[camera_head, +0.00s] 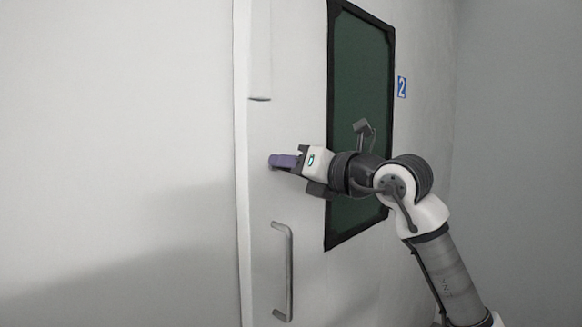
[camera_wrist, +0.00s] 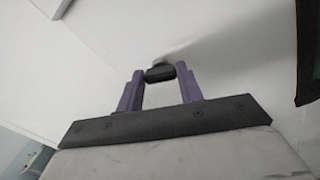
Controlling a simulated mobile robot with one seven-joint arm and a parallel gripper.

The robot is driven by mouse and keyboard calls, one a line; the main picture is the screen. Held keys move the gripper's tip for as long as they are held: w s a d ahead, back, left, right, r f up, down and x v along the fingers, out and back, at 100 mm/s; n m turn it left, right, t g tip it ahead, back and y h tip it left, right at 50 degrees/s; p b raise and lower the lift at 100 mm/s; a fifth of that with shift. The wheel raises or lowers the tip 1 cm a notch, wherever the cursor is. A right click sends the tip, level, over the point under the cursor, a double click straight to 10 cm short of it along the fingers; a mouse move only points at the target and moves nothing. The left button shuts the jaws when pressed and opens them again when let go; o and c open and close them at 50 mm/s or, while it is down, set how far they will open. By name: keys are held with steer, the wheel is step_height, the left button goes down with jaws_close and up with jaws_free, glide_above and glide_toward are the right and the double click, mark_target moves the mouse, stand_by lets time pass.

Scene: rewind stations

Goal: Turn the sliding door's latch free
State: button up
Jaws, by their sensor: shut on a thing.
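The white sliding door (camera_head: 305,100) has a dark green window (camera_head: 362,90) and a grey bar handle (camera_head: 288,270) below my gripper. My gripper (camera_head: 275,161), with purple fingers, reaches the door's surface left of the window. In the wrist view my gripper (camera_wrist: 160,80) has its fingers on either side of a small dark latch (camera_wrist: 160,74), shut on it. A light grey part shows just behind the latch. In the head view the latch is hidden by the fingers. How far the latch is turned cannot be told.
A blue sign with a white 2 (camera_head: 401,87) is on the wall right of the window. A raised vertical strip (camera_head: 260,50) runs down the door above my gripper. A plain white wall (camera_head: 115,140) fills the left side.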

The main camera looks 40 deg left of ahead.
steer(key=m+b, duration=0.2)
steer(key=m, duration=0.4)
steer(key=m+b, duration=0.3)
steer(key=m, duration=0.4)
steer(key=shift+w+f, duration=0.15)
steer(key=shift+m, duration=0.3)
steer(key=o, duration=1)
steer(key=shift+d, duration=0.1)
steer(key=d, duration=0.4)
steer(key=d+b, duration=0.1)
steer(key=d, duration=0.4)
steer(key=s+d+b, duration=0.1)
steer(key=d, duration=0.3)
steer(key=shift+d, duration=0.3)
